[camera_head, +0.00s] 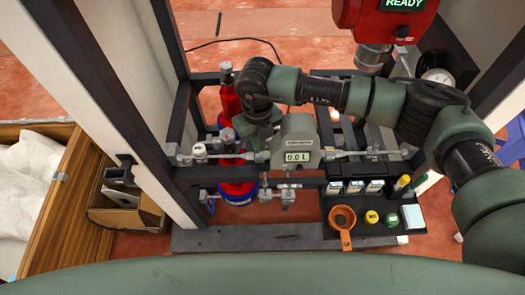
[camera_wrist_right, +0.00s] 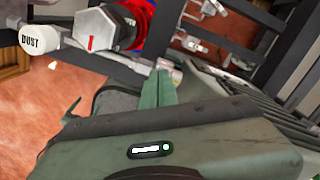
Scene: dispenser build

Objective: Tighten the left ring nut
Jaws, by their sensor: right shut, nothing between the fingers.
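A grey-green meter (camera_head: 298,142) with a lit display sits in a horizontal pipe line on the dark frame. The pipe fitting left of the meter (camera_head: 257,157) is where the left ring nut would sit, but the nut itself is too small to tell clearly. My right gripper (camera_head: 243,130) reaches in from the right over the meter and points down just left of it. In the right wrist view its green fingers (camera_wrist_right: 158,88) are together and empty, close to a small metal fitting (camera_wrist_right: 175,73); contact cannot be told. My left gripper is not in view.
A red cylinder (camera_head: 232,104) stands behind the pipe. A white cap marked DUST (camera_wrist_right: 38,39) and a hexagonal cap (camera_wrist_right: 94,30) show in the wrist view. A black tray (camera_head: 408,196) with an orange cup (camera_head: 342,216) lies front right. A red device (camera_head: 378,22) hangs at the back.

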